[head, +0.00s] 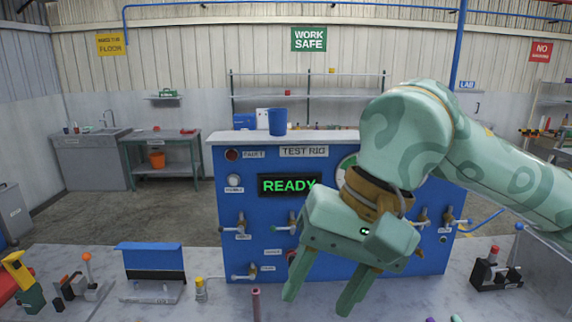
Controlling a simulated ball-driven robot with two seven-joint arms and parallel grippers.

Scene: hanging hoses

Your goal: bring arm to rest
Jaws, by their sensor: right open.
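My right arm (440,130) comes in from the right, pale green with darker markings. My right gripper (322,298) hangs in front of the test rig, fingers pointing down and a little left, open with nothing between its fingers. It covers part of the rig's front. The blue test rig (240,262) stands at the back of the bench, with a lit green READY display (287,185) and several valves and fittings on its face. My left gripper is not in the head view.
The grey bench (100,262) carries a blue-topped stand (150,256) at left, a yellow-handled tool (20,270) at far left and a black block with a red knob (494,268) at right. A small reddish post (256,304) stands near the front. A blue cup (277,122) sits on the rig.

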